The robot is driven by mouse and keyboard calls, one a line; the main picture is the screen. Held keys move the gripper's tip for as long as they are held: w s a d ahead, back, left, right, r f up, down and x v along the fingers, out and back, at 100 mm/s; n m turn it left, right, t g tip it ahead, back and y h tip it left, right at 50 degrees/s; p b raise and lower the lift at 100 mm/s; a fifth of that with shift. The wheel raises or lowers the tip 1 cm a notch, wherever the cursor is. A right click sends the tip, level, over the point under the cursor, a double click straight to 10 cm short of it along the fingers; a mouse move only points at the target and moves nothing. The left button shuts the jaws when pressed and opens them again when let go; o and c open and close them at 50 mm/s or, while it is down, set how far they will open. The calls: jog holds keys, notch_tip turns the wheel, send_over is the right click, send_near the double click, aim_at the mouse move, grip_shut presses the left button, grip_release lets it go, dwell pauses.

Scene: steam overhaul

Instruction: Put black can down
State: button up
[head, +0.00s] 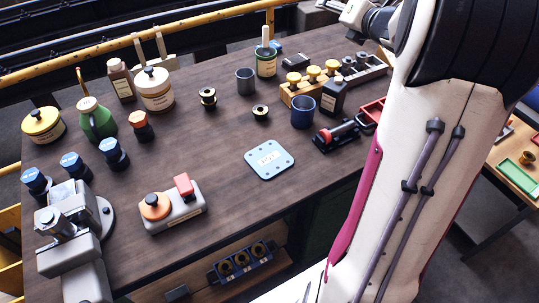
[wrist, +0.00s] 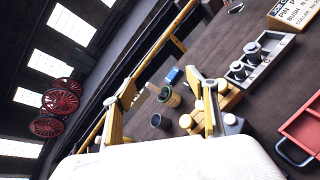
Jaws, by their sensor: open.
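A dark grey, open-topped can (head: 245,82), the closest match to a black can, stands upright on the brown workbench (head: 215,130), towards its back edge. A dark can also shows in the wrist view (wrist: 160,121), beyond and between my fingers. My gripper (wrist: 161,84) is open, with its two yellowish fingers wide apart and nothing between them. It appears apart from the can. In the head view I cannot make out the fingers; my arm fills the right side.
A green jar with a brush (head: 266,62) stands right of the can. A blue cup (head: 303,112), a dark bottle (head: 333,97) and a wooden block with yellow knobs (head: 305,86) are further right. A light blue plate (head: 269,159) lies in front. Bare bench surrounds the can's front.

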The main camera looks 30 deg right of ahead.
jog(key=s+a+r+m+g+h, duration=0.2)
jog(key=s+a+m, duration=0.2)
jog(key=a+m, duration=0.35)
jog(key=s+a+r+m+g+h, duration=0.1)
jog(key=s+a+r+m, duration=0.1)
jog(key=s+a+m, duration=0.45)
jog(key=s+a+f+m+g+y, duration=0.2)
jog(key=s+a+f+m, duration=0.4)
jog(key=s+a, duration=0.4)
jog(key=s+a+f+m+g+y, duration=0.3)
jog(key=s+a+f+m, duration=0.3)
jog(key=s+a, duration=0.5)
jog(key=shift+a+f+m+y, duration=0.15)
jog(key=shift+a+m+y, duration=0.15)
jog(key=shift+a+y, duration=0.6)
